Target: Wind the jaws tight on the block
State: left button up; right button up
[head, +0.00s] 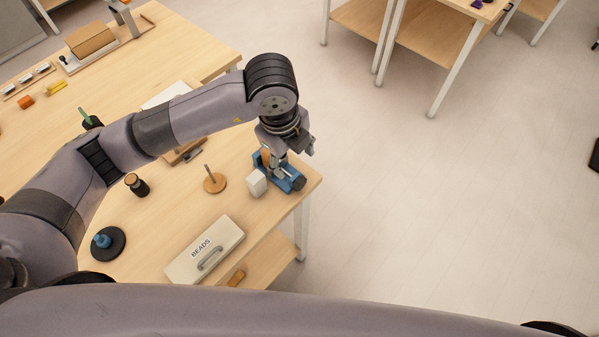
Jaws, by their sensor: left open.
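A small blue vise (290,184) stands near the right corner of the wooden table, with a dark round part at its right end. A wooden-brown block (265,157) shows at the vise's upper left, partly covered by my gripper; I cannot tell how snugly the jaws sit on it. My left gripper (279,170) points down right over the vise, open; whether it touches the vise is hidden. A white block (256,184) stands just left of the vise. My right gripper is out of view.
A wooden disc with a peg (214,182) stands left of the vise. A dark jar (137,186) and a black disc with a blue knob (108,243) stand further left. Open floor lies right.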

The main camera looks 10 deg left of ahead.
aim_at(300, 180)
pick_arm(q)
jog(key=f+p, duration=0.1)
jog(key=f, duration=0.2)
jog(key=w+f+p, duration=0.1)
jog(key=f, duration=0.3)
jog(key=w+d+f+p, duration=0.1)
jog(key=f, duration=0.3)
notch_tip(300, 180, down, 2)
jog(key=shift+d+f, duration=0.1)
jog(key=shift+w+f, duration=0.1)
jog(key=shift+f, duration=0.5)
jog(key=c, duration=1.1)
jog(key=shift+w+d+g, duration=0.1)
jog(key=shift+w+g, duration=0.05)
jog(key=shift+g, duration=0.25)
jog(key=shift+c, duration=0.2)
jog(key=shift+g+y, duration=0.3)
jog(key=shift+y, duration=0.1)
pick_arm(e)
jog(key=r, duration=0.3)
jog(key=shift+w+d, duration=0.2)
